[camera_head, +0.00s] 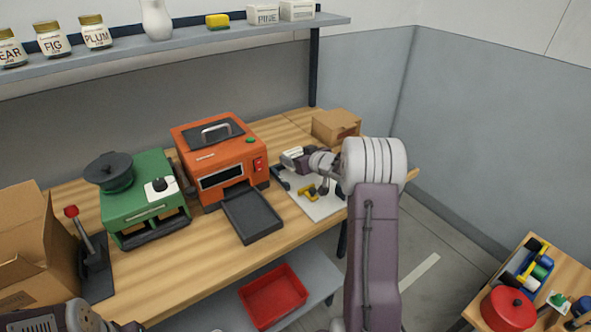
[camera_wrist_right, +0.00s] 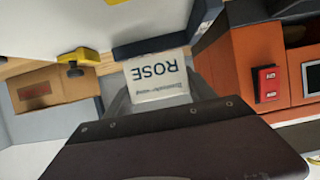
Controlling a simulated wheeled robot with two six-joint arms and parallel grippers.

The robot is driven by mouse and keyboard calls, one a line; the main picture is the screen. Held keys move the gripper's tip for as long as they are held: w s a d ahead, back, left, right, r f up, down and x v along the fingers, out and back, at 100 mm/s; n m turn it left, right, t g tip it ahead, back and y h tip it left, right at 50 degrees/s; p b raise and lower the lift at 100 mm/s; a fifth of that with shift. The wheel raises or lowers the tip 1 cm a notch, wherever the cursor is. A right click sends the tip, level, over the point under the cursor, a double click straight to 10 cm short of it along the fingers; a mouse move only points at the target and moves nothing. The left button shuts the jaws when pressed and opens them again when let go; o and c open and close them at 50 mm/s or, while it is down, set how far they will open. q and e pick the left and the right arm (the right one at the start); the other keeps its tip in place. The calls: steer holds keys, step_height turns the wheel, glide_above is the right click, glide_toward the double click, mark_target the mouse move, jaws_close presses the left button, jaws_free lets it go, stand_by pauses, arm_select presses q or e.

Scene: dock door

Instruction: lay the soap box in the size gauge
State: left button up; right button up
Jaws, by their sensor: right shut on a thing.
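The soap box (camera_wrist_right: 158,76) is a white box lettered ROSE, seen in the right wrist view. My right gripper (camera_wrist_right: 160,92) is shut on it, with a grey finger on each side. In the head view the gripper (camera_head: 290,160) is over the back left of the size gauge, and the box is hard to make out there. The size gauge (camera_head: 322,208) is a white plate with dark bars and a yellow clamp on the bench. In the right wrist view a dark bar (camera_wrist_right: 155,43) appears right beside the box; I cannot tell whether they touch. My left gripper is not in view.
An orange machine (camera_head: 222,140) with a dark tray (camera_head: 252,215) stands left of the gauge. A cardboard box (camera_head: 336,126) is behind it. A green device (camera_head: 145,205) and an open carton (camera_head: 35,240) are further left. A red bin (camera_head: 273,295) sits below.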

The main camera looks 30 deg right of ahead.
step_height(320, 180, down, 4)
steer(key=shift+b, duration=0.8)
steer(key=shift+d, duration=0.1)
steer(key=shift+f, duration=0.1)
steer(key=o, duration=1.3)
steer(key=shift+f, duration=0.1)
steer(key=shift+s+r, duration=0.1)
steer(key=shift+r, duration=0.25)
steer(key=p+v, duration=0.1)
steer(key=v, duration=1.1)
steer(key=shift+f+p, duration=0.15)
steer(key=shift+p, duration=0.15)
